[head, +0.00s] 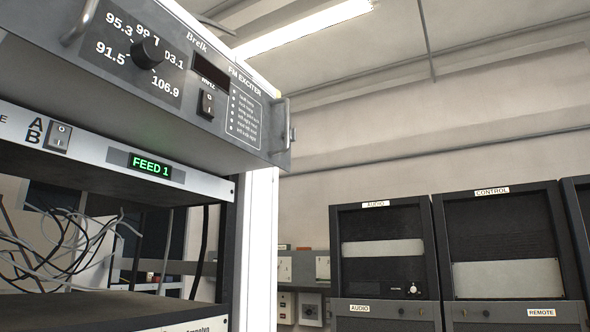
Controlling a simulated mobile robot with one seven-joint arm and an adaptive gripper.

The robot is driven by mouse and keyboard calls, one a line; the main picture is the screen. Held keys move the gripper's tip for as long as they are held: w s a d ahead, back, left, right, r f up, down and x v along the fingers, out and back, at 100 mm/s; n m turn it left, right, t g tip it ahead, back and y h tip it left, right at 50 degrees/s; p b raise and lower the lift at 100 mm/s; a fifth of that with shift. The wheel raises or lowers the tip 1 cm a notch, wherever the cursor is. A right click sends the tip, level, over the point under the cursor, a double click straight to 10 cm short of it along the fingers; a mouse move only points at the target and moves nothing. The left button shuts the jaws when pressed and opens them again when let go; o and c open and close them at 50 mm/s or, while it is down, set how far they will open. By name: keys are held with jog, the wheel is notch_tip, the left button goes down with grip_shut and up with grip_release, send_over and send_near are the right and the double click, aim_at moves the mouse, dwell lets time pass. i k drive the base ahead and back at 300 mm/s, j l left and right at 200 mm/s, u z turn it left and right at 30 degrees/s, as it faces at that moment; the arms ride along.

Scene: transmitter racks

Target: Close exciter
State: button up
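The FM exciter (175,95) is a grey rack unit at the upper left of the head view, seen from below. Its front has a black frequency knob (147,53), a dark display (211,72), a black rocker switch (206,104) and a metal handle (288,127) at the right end. Another handle (80,20) shows at its left. The exciter's front stands out forward of the panel below it, with its underside showing. My gripper is not in view, and nothing of it touches the visible part of the exciter.
Below is a panel (205,182) with a lit green "FEED 1" display (150,166) and an A/B switch (59,137). Loose grey cables (60,245) hang in the open bay beneath. Dark audio (385,220) and control (500,215) racks stand at the right.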

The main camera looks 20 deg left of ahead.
aim_at(71, 61)
jog(key=u, duration=1.3)
